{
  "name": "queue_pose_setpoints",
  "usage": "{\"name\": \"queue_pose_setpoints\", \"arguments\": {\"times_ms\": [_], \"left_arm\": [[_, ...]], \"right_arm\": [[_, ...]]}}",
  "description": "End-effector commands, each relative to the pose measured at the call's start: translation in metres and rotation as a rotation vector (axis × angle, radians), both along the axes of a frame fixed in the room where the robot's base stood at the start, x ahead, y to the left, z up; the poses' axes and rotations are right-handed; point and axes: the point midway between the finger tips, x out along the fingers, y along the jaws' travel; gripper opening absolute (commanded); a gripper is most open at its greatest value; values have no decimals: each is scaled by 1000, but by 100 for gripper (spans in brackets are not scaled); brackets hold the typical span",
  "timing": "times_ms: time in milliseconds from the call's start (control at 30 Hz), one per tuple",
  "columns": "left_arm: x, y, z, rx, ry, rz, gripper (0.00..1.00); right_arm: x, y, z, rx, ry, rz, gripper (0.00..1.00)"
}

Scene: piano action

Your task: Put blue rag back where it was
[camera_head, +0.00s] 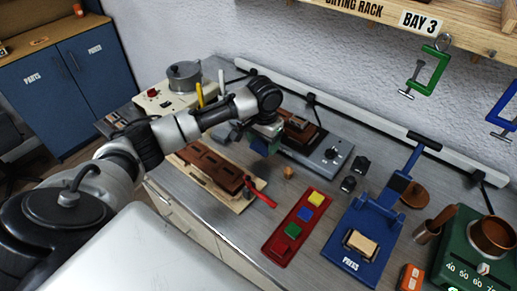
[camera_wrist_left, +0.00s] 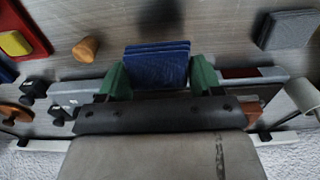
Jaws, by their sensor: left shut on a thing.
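My left gripper (camera_head: 268,133) is shut on a folded blue rag (camera_wrist_left: 157,65). In the left wrist view the rag is between the two green fingertips of the gripper (camera_wrist_left: 160,78). In the head view a small part of the rag (camera_head: 261,146) shows below the gripper, in front of the grey device on the bench. I cannot tell whether the rag touches the bench. My right gripper is not in view.
A brown wooden piece (camera_head: 208,165) lies on a board, with a red-handled tool (camera_head: 260,193) beside it. A red tray (camera_head: 277,246) holds yellow, blue and green blocks. A grey device (camera_head: 326,159), small black weights and a blue press (camera_head: 346,237) stand to the right.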

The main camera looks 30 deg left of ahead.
Motion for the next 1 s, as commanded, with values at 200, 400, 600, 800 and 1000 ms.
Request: {"name": "queue_pose_setpoints", "arguments": {"times_ms": [200,400,600,800,1000], "left_arm": [[-1,16,-12,-1,1,0,46],[-1,16,-40,-1,2,0,46],[-1,15,-50,0,-1,-1,46],[-1,15,-50,-1,0,0,46],[-1,15,-53,0,-1,-1,82]], "right_arm": [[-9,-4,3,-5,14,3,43],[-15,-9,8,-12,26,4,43],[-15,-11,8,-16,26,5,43],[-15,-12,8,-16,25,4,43],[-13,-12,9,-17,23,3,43]]}}
